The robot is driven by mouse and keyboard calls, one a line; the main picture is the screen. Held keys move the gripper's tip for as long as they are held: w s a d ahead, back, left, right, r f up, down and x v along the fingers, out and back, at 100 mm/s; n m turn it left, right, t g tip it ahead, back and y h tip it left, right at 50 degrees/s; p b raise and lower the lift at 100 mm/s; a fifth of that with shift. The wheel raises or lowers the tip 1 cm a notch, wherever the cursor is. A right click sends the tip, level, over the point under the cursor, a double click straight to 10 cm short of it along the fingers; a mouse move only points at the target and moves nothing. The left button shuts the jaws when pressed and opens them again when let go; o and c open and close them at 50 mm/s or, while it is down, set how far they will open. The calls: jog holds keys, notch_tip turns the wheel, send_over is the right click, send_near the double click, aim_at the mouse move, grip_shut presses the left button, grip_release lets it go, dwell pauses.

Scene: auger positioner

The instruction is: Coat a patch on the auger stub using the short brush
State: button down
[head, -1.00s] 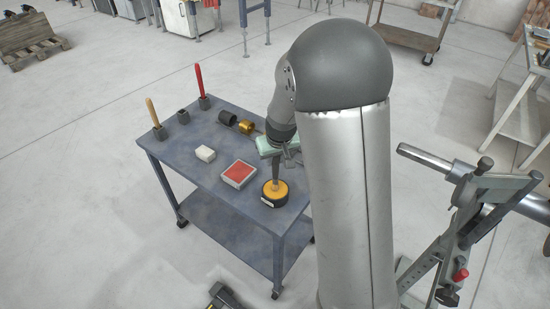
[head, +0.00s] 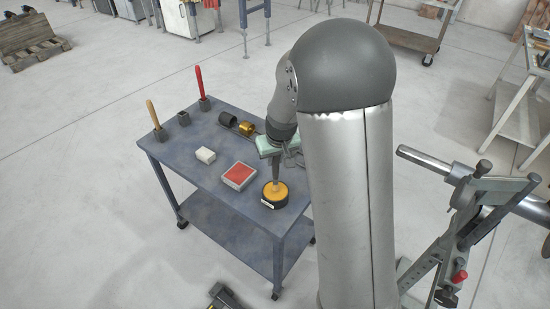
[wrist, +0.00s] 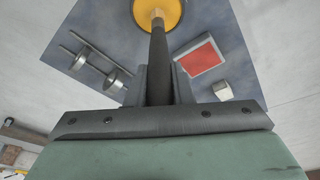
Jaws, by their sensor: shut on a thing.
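My gripper (wrist: 158,88) is shut on the short brush, whose dark handle (wrist: 158,60) runs away from the jaws in the wrist view. In the head view the brush (head: 275,170) points down, its lower end at the orange top of a round black pot (head: 268,203) on the cart. The pot's yellow-orange top also shows in the wrist view (wrist: 176,14). A grey metal shaft (head: 425,160), apparently the auger stub, sticks out to the left from the positioner stand (head: 475,215), well right of my gripper.
The blue-grey cart (head: 185,160) also carries a red-topped box (head: 239,175), a white block (head: 205,155), black (head: 227,119) and gold (head: 246,128) cylinders. Wooden-handled (head: 152,112) and red-handled (head: 200,82) tools stand in holders beside an empty holder (head: 184,118). My column separates cart and stand.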

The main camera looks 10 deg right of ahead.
jog(key=shift+r+p, duration=1.65)
jog(key=shift+r, duration=1.35)
